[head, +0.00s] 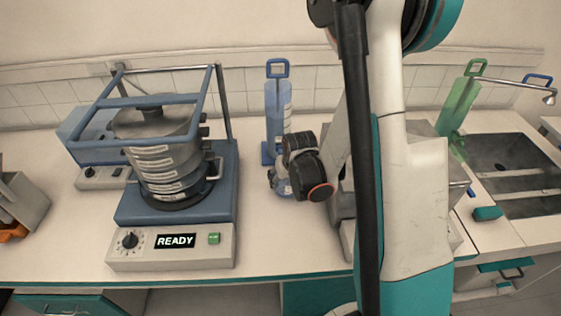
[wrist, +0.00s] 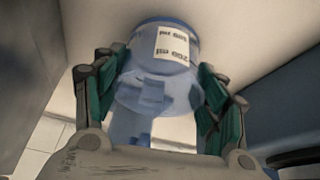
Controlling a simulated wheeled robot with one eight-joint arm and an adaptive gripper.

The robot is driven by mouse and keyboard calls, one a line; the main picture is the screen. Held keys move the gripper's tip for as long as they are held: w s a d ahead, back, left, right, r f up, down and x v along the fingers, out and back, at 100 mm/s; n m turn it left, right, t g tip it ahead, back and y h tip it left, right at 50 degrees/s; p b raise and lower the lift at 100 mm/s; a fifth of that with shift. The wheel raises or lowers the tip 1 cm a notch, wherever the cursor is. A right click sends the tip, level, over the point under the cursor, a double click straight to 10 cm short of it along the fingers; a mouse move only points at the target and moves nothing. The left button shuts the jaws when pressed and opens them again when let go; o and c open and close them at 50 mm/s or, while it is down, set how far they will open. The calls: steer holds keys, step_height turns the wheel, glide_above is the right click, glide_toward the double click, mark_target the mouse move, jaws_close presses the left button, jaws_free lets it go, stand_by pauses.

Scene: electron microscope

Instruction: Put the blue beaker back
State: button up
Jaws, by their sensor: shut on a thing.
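The blue beaker (wrist: 165,50) is translucent and has a white label with "200 ml" printed on it; the label reads upside down in the wrist view. My gripper (wrist: 158,98) has its green fingers on both sides of the beaker and is shut on it. In the head view, my gripper (head: 279,181) is over the bench in front of a tall blue holder, and a pale blue part of the beaker (head: 285,189) shows beside the wrist. Whether the beaker touches the bench is not clear.
A tall blue holder (head: 277,105) with a loop on top stands behind my gripper. A sieve shaker (head: 175,215) reading READY stands to the left. A green holder (head: 462,105) and a sink (head: 515,165) are at the right. Bench between shaker and gripper is clear.

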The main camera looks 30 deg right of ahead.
steer(key=w, duration=0.2)
steer(key=w+d, duration=0.1)
steer(key=w, duration=0.1)
steer(key=shift+w+f+b, duration=0.1)
steer(key=shift+b, duration=0.25)
steer(key=w, duration=0.2)
steer(key=shift+w+d+b, duration=0.2)
steer(key=shift+w+b, duration=0.1)
steer(key=shift+b+x, duration=0.55)
steer(key=shift+x, duration=0.35)
steer(key=o, duration=1.2)
